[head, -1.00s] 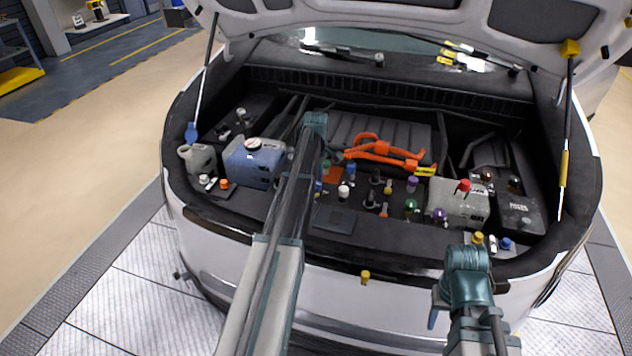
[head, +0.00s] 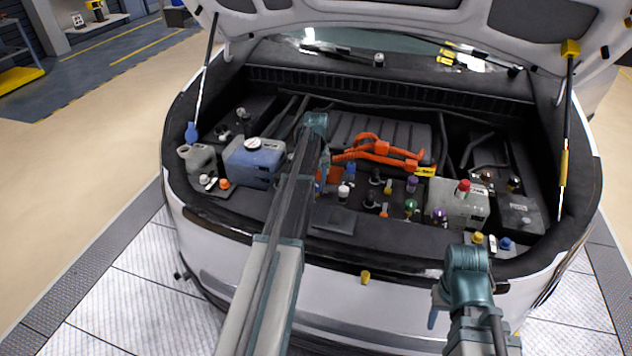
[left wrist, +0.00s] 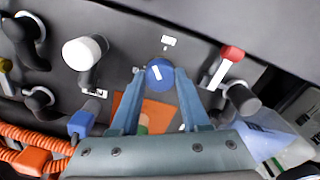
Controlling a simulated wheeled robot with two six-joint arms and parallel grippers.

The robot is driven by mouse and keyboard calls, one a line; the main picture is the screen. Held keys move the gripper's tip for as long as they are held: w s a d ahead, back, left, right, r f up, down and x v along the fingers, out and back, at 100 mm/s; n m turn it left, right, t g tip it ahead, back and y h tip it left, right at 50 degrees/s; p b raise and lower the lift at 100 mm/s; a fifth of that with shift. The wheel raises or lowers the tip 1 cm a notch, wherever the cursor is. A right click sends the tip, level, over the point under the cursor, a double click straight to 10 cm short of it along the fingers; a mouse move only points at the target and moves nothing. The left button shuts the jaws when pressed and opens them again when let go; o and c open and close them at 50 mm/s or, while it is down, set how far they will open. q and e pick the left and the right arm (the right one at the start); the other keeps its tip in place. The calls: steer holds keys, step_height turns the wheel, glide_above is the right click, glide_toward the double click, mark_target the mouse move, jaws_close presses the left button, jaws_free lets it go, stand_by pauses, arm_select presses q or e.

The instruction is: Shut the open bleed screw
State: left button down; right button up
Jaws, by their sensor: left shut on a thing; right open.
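A round blue knob (left wrist: 160,73) with a short, slightly tilted white stripe sits between my fingertips in the left wrist view. I take it for the bleed screw, though no label is readable. My left gripper (left wrist: 160,86) is shut on it, one blue finger at each side. In the head view my left gripper (head: 321,178) reaches down into the engine bay right of the blue coolant tank (head: 254,166), and the arm hides most of the knob. My right gripper (head: 438,308) is at the front right, away from the bay's parts; its jaws are mostly hidden.
In the left wrist view a red-tipped lever (left wrist: 231,54) stands right of the knob and a white-capped fitting (left wrist: 86,52) left of it. Orange cables (head: 383,150) run behind. Several coloured caps crowd the bay's middle. The raised hood (head: 400,22) hangs above.

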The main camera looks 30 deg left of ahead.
mark_target(316, 184)
arm_select(q)
steer(key=m, duration=0.4)
steer(key=shift+m, duration=2)
steer(key=shift+c, duration=1.9)
jaws_free()
steer(key=shift+r, duration=0.1)
step_height(316, 184, up, 14)
steer(key=p, duration=1.3)
steer(key=shift+p, duration=0.4)
